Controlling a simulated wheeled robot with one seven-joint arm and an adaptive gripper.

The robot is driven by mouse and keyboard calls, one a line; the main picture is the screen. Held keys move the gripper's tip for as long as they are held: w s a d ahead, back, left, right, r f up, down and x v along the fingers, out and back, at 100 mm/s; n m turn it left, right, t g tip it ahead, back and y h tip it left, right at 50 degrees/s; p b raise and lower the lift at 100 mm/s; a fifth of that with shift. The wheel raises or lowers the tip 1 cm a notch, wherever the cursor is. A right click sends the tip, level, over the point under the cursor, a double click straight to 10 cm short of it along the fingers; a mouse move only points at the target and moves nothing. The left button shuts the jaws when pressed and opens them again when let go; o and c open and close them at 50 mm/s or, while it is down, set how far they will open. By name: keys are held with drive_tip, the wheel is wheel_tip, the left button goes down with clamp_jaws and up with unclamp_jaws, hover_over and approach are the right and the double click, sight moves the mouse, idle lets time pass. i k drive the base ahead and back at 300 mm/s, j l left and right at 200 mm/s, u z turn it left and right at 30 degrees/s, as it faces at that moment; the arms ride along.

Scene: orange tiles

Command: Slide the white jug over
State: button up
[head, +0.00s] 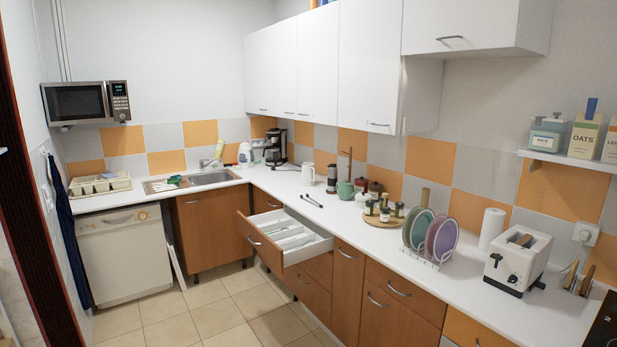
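A small white jug (308,174) stands upright on the white counter (290,184), toward the far corner in the head view. It is in front of the tiled wall, to the left of a dark and silver cylinder (332,178). A pair of dark tongs or similar utensils (312,200) lies on the counter in front of it. My gripper and arm are not in view.
An open drawer (290,240) juts out below the counter. A green mug (345,191), a round board with jars (383,217), a plate rack (430,240) and a toaster (517,259) stand to the right. A coffee maker (275,148) stands at the corner.

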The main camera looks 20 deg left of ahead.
sight(307, 175)
drive_tip(key=i+j+u, duration=0.85)
drive_tip(key=i+u, duration=0.15)
drive_tip(key=i, duration=0.2)
drive_tip(key=i+j+u, duration=0.1)
drive_tip(key=i+u, duration=0.25)
drive_tip(key=i+j, duration=0.1)
drive_tip(key=i, duration=0.95)
drive_tip(key=i+z, duration=0.1)
drive_tip(key=i, duration=0.9)
drive_tip(key=i+j+z, duration=0.15)
drive_tip(key=i+z, duration=0.35)
drive_tip(key=i+j+z, duration=0.25)
drive_tip(key=z, duration=0.2)
drive_tip(key=i+j+z, duration=0.35)
drive_tip(key=z, duration=0.15)
drive_tip(key=i+j+z, duration=0.25)
drive_tip(key=j+z, duration=0.25)
drive_tip(key=i+j+z, duration=0.15)
drive_tip(key=j+z, duration=0.2)
drive_tip(key=j, duration=0.3)
drive_tip(key=j+z, duration=0.3)
drive_tip(key=j, duration=0.35)
